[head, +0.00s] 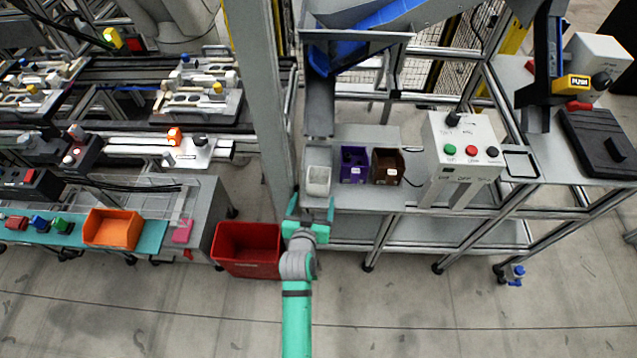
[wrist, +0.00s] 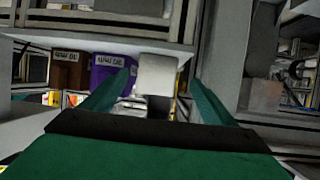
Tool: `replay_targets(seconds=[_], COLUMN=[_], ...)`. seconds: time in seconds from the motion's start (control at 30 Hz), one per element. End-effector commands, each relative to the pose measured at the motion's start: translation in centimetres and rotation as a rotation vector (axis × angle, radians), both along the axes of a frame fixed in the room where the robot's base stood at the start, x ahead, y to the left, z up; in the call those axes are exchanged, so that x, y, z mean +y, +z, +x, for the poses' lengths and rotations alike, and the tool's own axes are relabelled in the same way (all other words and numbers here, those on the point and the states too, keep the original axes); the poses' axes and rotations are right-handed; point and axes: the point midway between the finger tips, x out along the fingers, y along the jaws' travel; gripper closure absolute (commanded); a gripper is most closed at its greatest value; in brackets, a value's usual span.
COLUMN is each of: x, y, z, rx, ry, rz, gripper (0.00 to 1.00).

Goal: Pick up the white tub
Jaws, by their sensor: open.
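The white tub (head: 318,181) stands upright at the left end of a grey shelf, beside a purple bin. My gripper (head: 311,207) is just in front of the tub, on the near side of the shelf edge, with its two green fingers apart. In the wrist view the white tub (wrist: 158,75) shows between the fingertips of my open gripper (wrist: 160,85). The fingers do not visibly grip it. Whether they touch its sides I cannot tell.
The purple bin (head: 354,165) and a brown bin (head: 387,167) stand right of the tub. A grey post (head: 262,100) rises close on the left. A red crate (head: 247,250) is on the floor at left. A button box (head: 463,146) stands further right.

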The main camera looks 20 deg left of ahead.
Motion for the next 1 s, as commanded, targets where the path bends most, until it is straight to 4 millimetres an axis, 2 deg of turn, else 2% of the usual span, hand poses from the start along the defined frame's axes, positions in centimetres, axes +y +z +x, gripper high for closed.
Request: replay_targets(seconds=[0.2, 0.47, 0.67, 0.73, 1.0], x=[0.5, 0.7, 0.9, 1.1, 1.2], y=[-1.1, -1.4, -1.3, -1.8, -2.2], z=[3.0, 4.5, 7.3, 8.0, 9.0], rx=[-0.002, -0.003, -0.003, -0.001, -0.002], ry=[-0.001, -0.001, -0.001, -0.001, 0.000], rz=[0.001, 0.000, 0.001, 0.000, 0.001], gripper=[0.20, 0.20, 0.20, 0.20, 0.20])
